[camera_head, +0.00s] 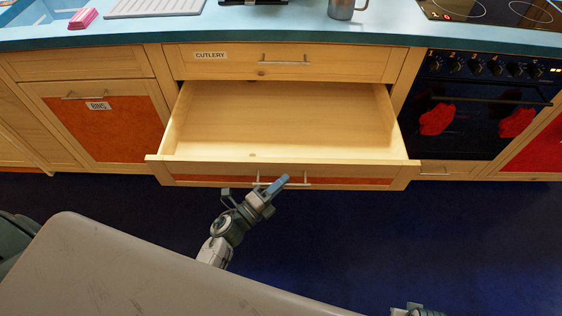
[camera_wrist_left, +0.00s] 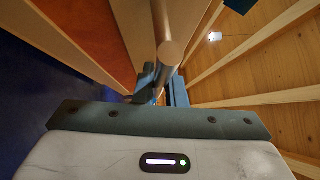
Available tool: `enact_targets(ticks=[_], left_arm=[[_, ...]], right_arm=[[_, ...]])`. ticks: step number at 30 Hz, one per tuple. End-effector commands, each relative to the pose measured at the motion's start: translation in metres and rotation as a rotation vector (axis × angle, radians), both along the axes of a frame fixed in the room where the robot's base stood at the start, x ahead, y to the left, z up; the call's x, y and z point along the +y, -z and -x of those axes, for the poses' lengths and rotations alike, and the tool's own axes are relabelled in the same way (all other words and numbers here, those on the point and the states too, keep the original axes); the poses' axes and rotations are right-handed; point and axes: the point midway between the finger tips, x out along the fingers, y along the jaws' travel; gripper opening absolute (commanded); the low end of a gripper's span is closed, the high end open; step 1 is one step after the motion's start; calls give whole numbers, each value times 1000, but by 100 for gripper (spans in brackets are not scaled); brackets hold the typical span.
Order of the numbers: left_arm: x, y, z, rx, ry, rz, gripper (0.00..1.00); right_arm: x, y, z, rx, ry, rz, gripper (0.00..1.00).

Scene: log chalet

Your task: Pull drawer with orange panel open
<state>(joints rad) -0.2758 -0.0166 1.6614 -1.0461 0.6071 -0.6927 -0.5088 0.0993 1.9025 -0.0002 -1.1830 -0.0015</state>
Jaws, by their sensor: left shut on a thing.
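The drawer with the orange panel (camera_head: 225,180) stands pulled well out below the cutlery drawer. Its pale wooden inside is empty. A slim metal bar handle (camera_head: 295,184) sits on its front. My left gripper (camera_head: 275,187) is at the handle, with a blue finger showing in front of the drawer front. In the left wrist view the jaws (camera_wrist_left: 167,88) are shut around the metal bar (camera_wrist_left: 170,52), and the orange panel (camera_wrist_left: 88,25) shows at the left. Only a bit of my right gripper (camera_head: 416,311) shows at the bottom edge; its fingers are hidden.
The cutlery drawer (camera_head: 225,66) above is closed. A bins cupboard (camera_head: 120,128) with an orange panel is at the left, and a black oven (camera_head: 470,125) with red mitts is at the right. A mug (camera_head: 342,9) stands on the blue worktop. Dark blue floor lies clear below.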

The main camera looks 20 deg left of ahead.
Motion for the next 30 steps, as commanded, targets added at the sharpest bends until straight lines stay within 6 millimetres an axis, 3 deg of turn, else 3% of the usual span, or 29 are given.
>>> enact_targets(ticks=[6,19,20,23,30], left_arm=[[-6,0,20,0,0,-1,0],[-7,0,23,0,0,-1,0],[-7,0,23,0,0,-1,15],[-7,0,23,0,0,-1,32],[-7,0,23,0,0,-1,32]], right_arm=[[-1,9,2,7,1,-1,0],[-1,12,3,8,2,0,0],[-1,12,3,8,2,0,0],[-1,12,3,8,2,0,0],[-1,12,3,8,1,-1,0]])
